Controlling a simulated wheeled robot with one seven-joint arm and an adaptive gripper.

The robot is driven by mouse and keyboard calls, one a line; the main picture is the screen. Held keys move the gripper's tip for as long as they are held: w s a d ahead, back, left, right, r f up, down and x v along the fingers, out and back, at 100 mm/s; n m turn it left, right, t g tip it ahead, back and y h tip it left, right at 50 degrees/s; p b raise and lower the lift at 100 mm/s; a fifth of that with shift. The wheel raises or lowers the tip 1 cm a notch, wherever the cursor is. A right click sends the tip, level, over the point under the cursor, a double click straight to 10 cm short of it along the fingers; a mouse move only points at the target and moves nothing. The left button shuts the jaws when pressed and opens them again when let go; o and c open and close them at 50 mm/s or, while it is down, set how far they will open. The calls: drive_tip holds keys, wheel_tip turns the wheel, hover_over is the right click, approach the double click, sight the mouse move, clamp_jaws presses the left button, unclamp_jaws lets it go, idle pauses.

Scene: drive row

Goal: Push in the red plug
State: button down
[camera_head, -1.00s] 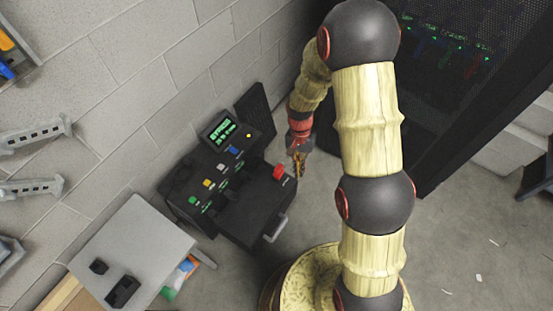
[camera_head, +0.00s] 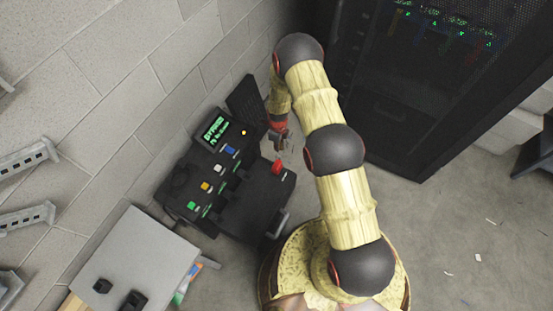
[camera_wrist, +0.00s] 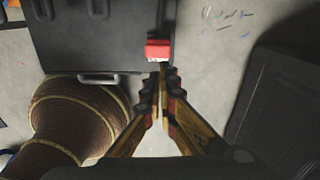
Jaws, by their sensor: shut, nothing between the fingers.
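The red plug (camera_head: 278,167) stands at the right edge of the dark console (camera_head: 258,195), near its corner. In the wrist view the red plug (camera_wrist: 158,50) sits at the console's edge, with a thin pale strip along its lower side. My gripper (camera_head: 281,143) is just above the plug in the head view, beyond the console's edge. In the wrist view my gripper (camera_wrist: 161,72) is shut and empty, its fingertips pointing at the plug and very close to it. I cannot tell whether they touch.
Green, yellow, white and blue plugs (camera_head: 205,186) line the console beside a lit display (camera_head: 216,130). A dark server rack (camera_head: 400,90) stands at the upper right. A grey table (camera_head: 135,255) is at the lower left. The floor at right is mostly clear.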

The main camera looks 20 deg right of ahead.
sight(278, 163)
drive_tip(key=shift+m, duration=0.4)
wheel_tip(278, 163, down, 14)
drive_tip(key=b, duration=0.4)
drive_tip(key=shift+b, duration=0.4)
drive_tip(key=shift+f, duration=0.1)
wheel_tip(278, 163, down, 4)
drive_tip(key=b, duration=0.2)
drive_tip(key=shift+b, duration=0.35)
drive_tip(key=shift+r, duration=0.2)
